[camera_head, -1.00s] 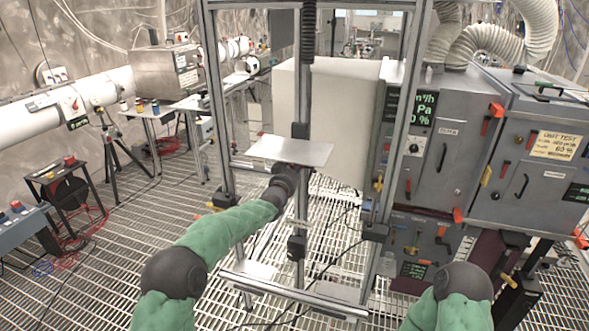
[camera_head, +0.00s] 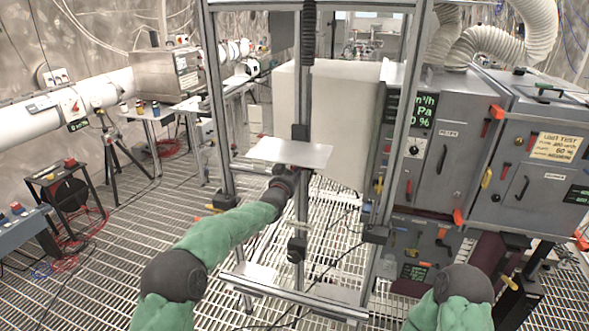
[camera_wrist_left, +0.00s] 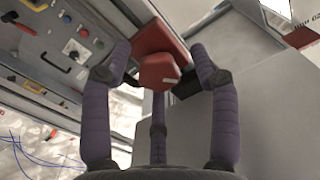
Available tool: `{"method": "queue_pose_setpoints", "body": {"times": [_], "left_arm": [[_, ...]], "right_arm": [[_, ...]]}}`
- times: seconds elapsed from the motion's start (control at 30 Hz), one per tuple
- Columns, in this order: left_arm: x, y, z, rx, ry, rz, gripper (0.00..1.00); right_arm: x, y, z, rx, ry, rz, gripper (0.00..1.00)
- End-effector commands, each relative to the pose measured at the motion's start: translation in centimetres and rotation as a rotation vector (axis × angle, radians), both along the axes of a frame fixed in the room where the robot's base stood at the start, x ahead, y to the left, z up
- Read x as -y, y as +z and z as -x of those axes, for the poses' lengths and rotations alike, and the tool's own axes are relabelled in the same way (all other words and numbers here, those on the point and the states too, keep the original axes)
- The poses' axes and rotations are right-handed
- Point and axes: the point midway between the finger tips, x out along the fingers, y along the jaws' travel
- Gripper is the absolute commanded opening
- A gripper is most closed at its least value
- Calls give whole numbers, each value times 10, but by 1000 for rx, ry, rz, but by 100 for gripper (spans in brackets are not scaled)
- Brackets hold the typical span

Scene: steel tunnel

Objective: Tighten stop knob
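The stop knob, a red faceted knob (camera_wrist_left: 158,72) with a small pale mark, shows in the left wrist view in front of a red block. My left gripper (camera_wrist_left: 158,78) has purple fingers spread on both sides of the knob, with a third finger below it. The side fingers look apart from the knob; I cannot tell whether the lower one touches it. In the head view my left gripper (camera_head: 284,180) is at the upright rail, just under a flat metal plate (camera_head: 290,152), and the knob is hidden there. My right gripper is out of view.
A metal frame (camera_head: 214,110) stands around the rail (camera_head: 300,215). A pale box (camera_head: 335,120) is behind it, and grey cabinets (camera_head: 460,140) with handles stand to the right.

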Motion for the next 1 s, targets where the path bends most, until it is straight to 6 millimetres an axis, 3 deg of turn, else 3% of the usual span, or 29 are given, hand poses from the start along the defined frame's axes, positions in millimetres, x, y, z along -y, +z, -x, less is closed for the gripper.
{"method": "queue_pose_setpoints", "body": {"times": [0.37, 1.0], "left_arm": [[-4, 0, 13, -2, -1, -1, 61], [-32, 0, 96, -1, 0, 0, 61]], "right_arm": [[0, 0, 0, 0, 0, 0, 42], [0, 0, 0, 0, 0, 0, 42]]}}
